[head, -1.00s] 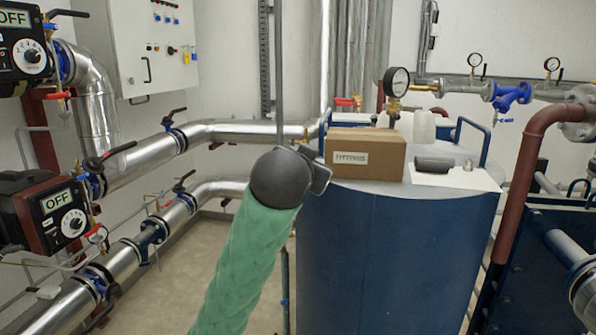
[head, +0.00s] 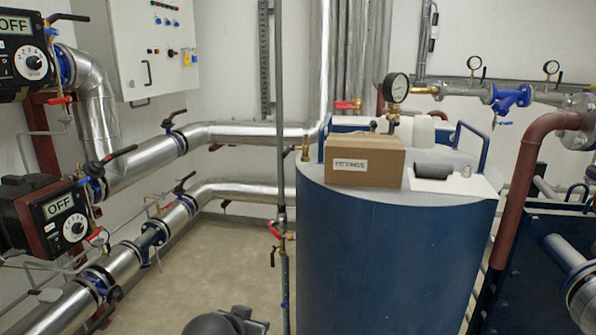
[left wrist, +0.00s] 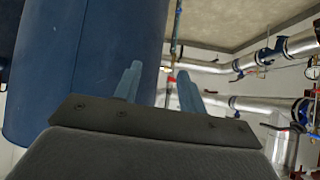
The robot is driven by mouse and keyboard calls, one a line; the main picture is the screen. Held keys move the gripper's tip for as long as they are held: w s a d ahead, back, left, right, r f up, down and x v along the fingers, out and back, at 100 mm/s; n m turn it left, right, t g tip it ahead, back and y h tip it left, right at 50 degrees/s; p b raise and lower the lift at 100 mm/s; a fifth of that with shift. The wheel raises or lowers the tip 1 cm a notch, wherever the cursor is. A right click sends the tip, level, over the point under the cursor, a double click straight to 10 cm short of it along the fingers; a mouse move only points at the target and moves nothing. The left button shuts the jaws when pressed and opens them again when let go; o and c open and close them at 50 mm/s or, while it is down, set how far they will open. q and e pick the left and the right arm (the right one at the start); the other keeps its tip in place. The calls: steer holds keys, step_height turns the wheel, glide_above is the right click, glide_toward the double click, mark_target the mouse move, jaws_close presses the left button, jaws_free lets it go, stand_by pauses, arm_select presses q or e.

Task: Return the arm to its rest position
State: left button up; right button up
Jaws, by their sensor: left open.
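My left arm shows only as a dark rounded link at the bottom edge of the head view. My left gripper (left wrist: 158,88) shows in the left wrist view, with two blue-grey fingers standing apart and nothing between them. It is beside the large blue tank (left wrist: 85,80), with no contact visible. The blue tank (head: 390,260) stands right of centre in the head view, away from the arm link. My right gripper is in neither view.
On the tank top are a cardboard box (head: 364,160) labelled FITTINGS, a dark cylinder (head: 434,170) on a white sheet and a pressure gauge (head: 397,88). A thin vertical pipe (head: 279,130) stands left of the tank. Pipes and pumps line the left wall; the floor (head: 215,265) is clear.

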arm_select(q)
steer(key=s+a+f+g+p, duration=0.1)
steer(key=s+a+f+g, duration=0.1)
steer(key=s+f, duration=1.1)
steer(key=s+a+f+n+g+y, duration=0.1)
steer(key=s+f+g, duration=0.4)
steer(key=s+f, duration=0.7)
steer(key=s, duration=0.4)
steer(key=shift+s+a+f+g+p, duration=0.15)
steer(key=shift+a+f+g+p, duration=0.15)
steer(key=shift+a+f+p, duration=0.1)
